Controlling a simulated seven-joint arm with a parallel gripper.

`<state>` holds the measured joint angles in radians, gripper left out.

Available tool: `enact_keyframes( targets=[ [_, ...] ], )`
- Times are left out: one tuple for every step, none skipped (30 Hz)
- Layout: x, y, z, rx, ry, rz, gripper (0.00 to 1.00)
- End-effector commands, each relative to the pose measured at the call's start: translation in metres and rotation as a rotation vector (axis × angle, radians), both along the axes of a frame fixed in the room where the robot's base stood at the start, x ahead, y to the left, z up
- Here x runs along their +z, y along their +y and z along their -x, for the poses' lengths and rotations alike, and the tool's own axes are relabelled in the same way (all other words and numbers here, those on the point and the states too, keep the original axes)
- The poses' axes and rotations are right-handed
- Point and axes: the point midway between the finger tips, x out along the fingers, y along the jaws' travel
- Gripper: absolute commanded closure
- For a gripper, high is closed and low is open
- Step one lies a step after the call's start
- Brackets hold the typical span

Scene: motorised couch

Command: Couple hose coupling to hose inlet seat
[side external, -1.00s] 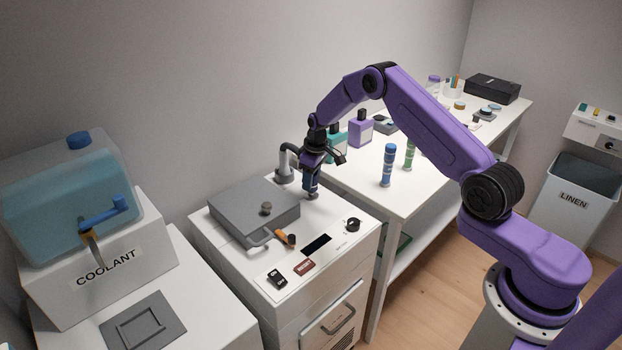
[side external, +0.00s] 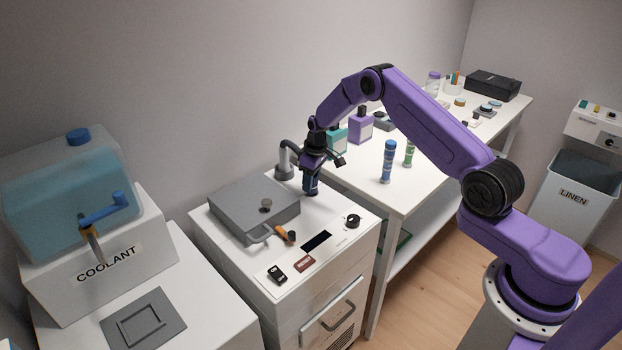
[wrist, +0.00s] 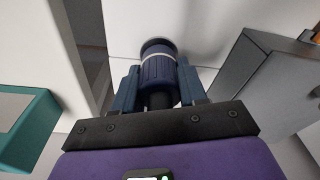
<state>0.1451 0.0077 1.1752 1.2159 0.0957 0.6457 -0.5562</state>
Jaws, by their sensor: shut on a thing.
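My gripper (side external: 311,186) is shut on the hose coupling, a dark blue ribbed cylinder with a white band (wrist: 158,68). It points down at the top of the white cabinet, just right of the grey lidded box. In the side view the coupling (side external: 311,188) looks upright, with its lower end at the cabinet top. In the wrist view a dark grey ring shows at its far end. The hose inlet seat is hidden under the coupling, and I cannot tell whether the two are fully joined.
The grey box (side external: 253,207) with an orange-tipped handle and a bent grey pipe (side external: 286,158) stand close to my gripper. A black knob (side external: 353,221) lies to the right. The side table holds a blue cylinder (side external: 387,161), a green cylinder (side external: 409,153) and bottles (side external: 360,128).

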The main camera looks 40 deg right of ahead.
Motion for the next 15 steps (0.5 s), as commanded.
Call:
enact_keyframes(
  targets=[
    [-0.0011, -0.0001, -0.0001, 0.0, 0.0, 0.0, 0.89],
    [-0.0017, -0.0001, -0.0001, 0.0, 0.0, 0.0, 0.89],
    [-0.0025, 0.0, 0.0, 0.0, 0.0, 0.0, 0.89],
    [-0.0031, 0.0, -0.0001, 0.0, 0.0, 0.0, 0.89],
    [-0.0037, 0.0, 0.0, 0.0, 0.0, 0.0, 0.89],
    [-0.0044, 0.0, 0.0, 0.0, 0.0, 0.0, 0.89],
    [-0.005, -0.0001, -0.0001, 0.0, 0.0, 0.0, 0.89],
    [-0.0055, -0.0001, -0.0001, 0.0, 0.0, 0.0, 0.89],
    [-0.0062, 0.0, -0.0002, 0.0, 0.0, 0.0, 0.89],
    [-0.0067, 0.0, -0.0002, 0.0, 0.0, 0.0, 0.89],
    [-0.0072, -0.0001, -0.0003, 0.0, -0.001, 0.0, 0.89],
    [-0.0079, -0.0001, -0.0003, 0.0, -0.001, 0.0, 0.89],
    [-0.0084, -0.0001, -0.0004, 0.0, -0.001, 0.0, 0.89],
    [-0.0089, -0.0001, -0.0004, 0.0, -0.001, 0.0, 0.89],
    [-0.0085, -0.0001, -0.0005, 0.0, -0.001, 0.001, 0.45]
  ],
)
